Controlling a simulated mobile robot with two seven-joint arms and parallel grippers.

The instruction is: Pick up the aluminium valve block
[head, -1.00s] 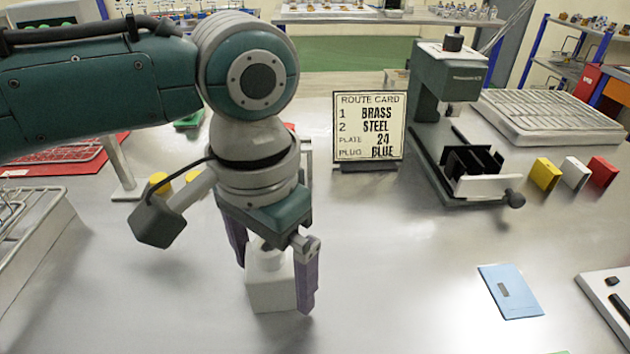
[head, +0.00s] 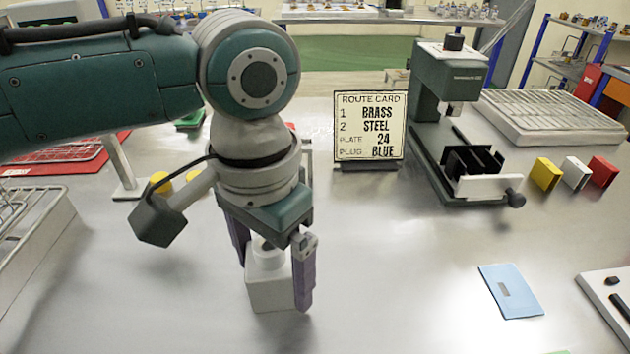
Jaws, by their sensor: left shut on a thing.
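The aluminium valve block (head: 270,292) is a pale grey block with a round raised top. It stands on the metal bench top in the lower middle of the head view. My left gripper (head: 273,275) points down over it, with its purple fingers on either side. It is shut on the block. The block's top is partly hidden by the gripper and the right-hand finger. My right gripper is not in view.
A route card (head: 369,126) stands behind the block. A green press (head: 450,80) with a black fixture is at the back right, near yellow, white and red blocks (head: 574,173). A blue card (head: 510,291) lies at right. A wire tray (head: 40,240) is at left. Bench between is clear.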

